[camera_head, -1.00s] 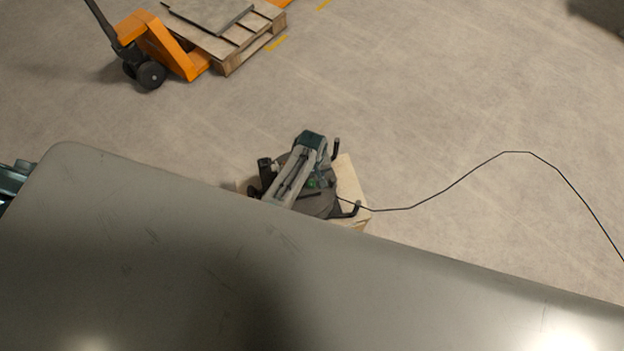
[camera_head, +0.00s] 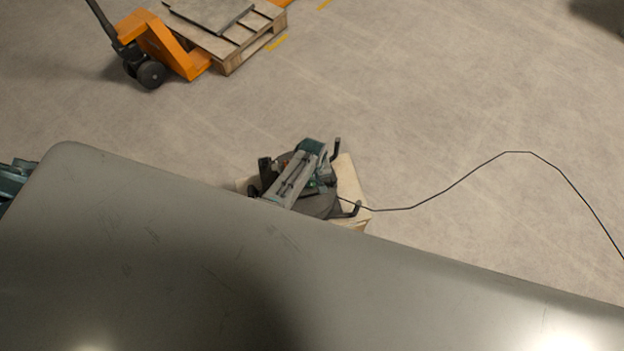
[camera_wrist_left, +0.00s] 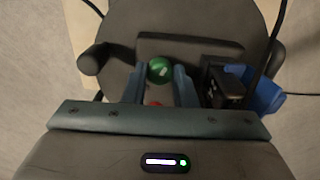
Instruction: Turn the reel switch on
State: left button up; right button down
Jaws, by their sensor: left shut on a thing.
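The dark cable reel (camera_head: 322,205) sits on a pale wooden stand. In the left wrist view its round dark body (camera_wrist_left: 215,20) fills the upper part. A round green button (camera_wrist_left: 159,69) shows there, with a red button (camera_wrist_left: 154,103) below it, partly hidden. My left gripper (camera_wrist_left: 159,84) reaches down onto the reel, one finger on each side of the green button, and is shut on the reel switch. In the head view my left gripper (camera_head: 318,180) is small over the reel, and its finger contact is hard to see. My right gripper is not in view.
The pale stand (camera_head: 350,185) shows beside the reel. A black cable (camera_head: 450,185) runs right across the floor. A blue socket part (camera_wrist_left: 264,97) is right of my fingers. An orange pallet truck (camera_head: 160,45) with a wooden pallet (camera_head: 248,48) stands far back left. Open floor lies between.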

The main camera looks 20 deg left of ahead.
pick_arm(q)
jog(key=shift+m, duration=0.3)
jog(key=shift+r+m+p, duration=0.15)
jog(key=shift+m+p, duration=0.5)
jog(key=shift+m, duration=0.25)
jog(key=m+p, duration=0.1)
jog(key=m, duration=0.1)
jog(key=shift+m, duration=0.3)
jog(key=m+p, duration=0.1)
jog(key=m, duration=0.2)
jog(key=shift+m+p, duration=0.45)
jog(key=shift+m, duration=1.55)
jog(key=o, duration=1)
